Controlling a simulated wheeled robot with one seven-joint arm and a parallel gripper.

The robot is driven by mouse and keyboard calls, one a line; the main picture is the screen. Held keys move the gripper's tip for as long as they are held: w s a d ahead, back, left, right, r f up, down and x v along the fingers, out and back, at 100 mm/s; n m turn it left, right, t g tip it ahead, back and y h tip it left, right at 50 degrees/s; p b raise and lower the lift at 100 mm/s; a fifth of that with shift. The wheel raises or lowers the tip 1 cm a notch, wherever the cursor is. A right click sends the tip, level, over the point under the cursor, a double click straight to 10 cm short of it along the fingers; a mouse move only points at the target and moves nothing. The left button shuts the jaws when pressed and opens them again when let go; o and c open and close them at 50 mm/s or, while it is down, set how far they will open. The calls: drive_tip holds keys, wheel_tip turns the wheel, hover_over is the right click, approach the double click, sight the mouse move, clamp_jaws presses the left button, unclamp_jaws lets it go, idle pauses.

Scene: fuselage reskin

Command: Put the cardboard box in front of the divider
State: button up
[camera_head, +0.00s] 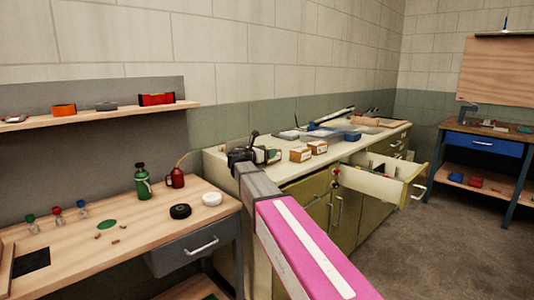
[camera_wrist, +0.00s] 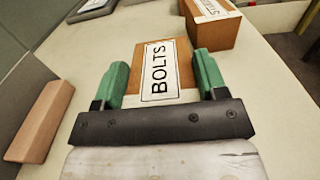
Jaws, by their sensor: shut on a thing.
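My gripper (camera_wrist: 160,78) has green fingers on both sides of a brown cardboard box (camera_wrist: 178,48) with a white label reading BOLTS, and is shut on it. The box is at counter level; I cannot tell if it still touches the top. A second cardboard box (camera_wrist: 210,25) with a label stands beyond it to the right. An open drawer (camera_head: 378,188) projects from the cabinet, with dark items inside. I cannot make out which part is the divider.
A wooden block (camera_wrist: 42,120) lies left of my gripper on the counter (camera_wrist: 262,95). Blue and grey trays (camera_head: 330,134) lie farther along it. A workbench (camera_head: 130,240) with bottles and tape rolls stands at left. Open floor (camera_head: 440,240) lies right of the drawer.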

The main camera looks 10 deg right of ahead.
drive_tip(key=shift+f, duration=0.2)
drive_tip(key=o, duration=0.8)
drive_tip(key=shift+f, duration=0.1)
drive_tip(key=o, duration=0.4)
